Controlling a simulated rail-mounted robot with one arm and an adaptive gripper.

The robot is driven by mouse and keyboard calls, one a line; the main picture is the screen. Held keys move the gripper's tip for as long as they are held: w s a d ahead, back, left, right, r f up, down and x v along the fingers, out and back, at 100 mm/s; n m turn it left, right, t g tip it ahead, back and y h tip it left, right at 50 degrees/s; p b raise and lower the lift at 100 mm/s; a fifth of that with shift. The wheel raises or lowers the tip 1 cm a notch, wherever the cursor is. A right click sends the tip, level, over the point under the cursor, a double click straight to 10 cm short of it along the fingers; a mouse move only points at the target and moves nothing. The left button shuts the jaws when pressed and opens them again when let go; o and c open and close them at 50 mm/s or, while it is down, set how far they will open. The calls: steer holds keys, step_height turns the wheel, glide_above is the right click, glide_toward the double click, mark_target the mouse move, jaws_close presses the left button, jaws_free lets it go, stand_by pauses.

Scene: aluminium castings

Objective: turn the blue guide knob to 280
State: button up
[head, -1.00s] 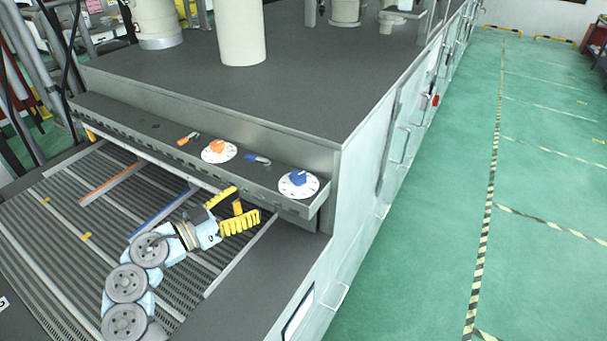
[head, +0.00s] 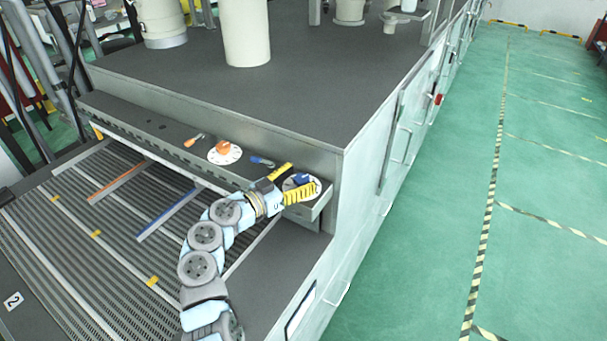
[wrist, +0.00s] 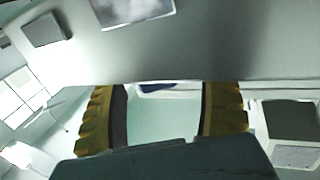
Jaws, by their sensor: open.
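The blue guide knob (head: 303,179) sits on a round white dial (head: 288,186) at the right end of the grey ledge. My gripper (head: 304,176) is open, its yellow fingers over the dial in the head view, one on the far side of the knob and one on the near side. They partly hide the dial and knob; I cannot tell whether they touch the knob, and the dial's numbers are too small to read. In the wrist view the two fingers (wrist: 161,115) stand wide apart, with a small dark blue patch between their tips.
An orange knob (head: 223,147) on its own white dial, an orange handle (head: 193,140) and a blue handle (head: 262,162) lie along the ledge to the left. The machine's raised wall (head: 335,165) stands behind. Slatted grating lies below; green floor is open at right.

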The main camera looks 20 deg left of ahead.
steer(key=shift+w+d, duration=0.4)
steer(key=shift+w, duration=0.15)
steer(key=c, duration=1.2)
steer(key=shift+f+n+t+y+b, duration=0.1)
steer(key=shift+n+t+y+b, duration=0.8)
steer(key=shift+y, duration=0.7)
steer(key=shift+n+y, duration=1)
steer(key=shift+y, duration=0.2)
steer(key=shift+c, duration=0.2)
steer(key=n+y, duration=0.1)
steer(key=y+p, duration=0.1)
steer(key=shift+r+n+t+y, duration=0.3)
steer(key=shift+r+n+y, duration=0.05)
steer(key=shift+n+y, duration=0.05)
steer(key=n+y+p, duration=0.2)
steer(key=y+p, duration=0.1)
steer(key=p, duration=0.1)
steer(key=shift+a+r, duration=0.1)
steer(key=shift+r, duration=0.05)
steer(key=n+y+p, duration=0.1)
steer(key=y+p, duration=0.1)
steer(key=p, duration=0.3)
steer(key=shift+n+g+y, duration=0.4)
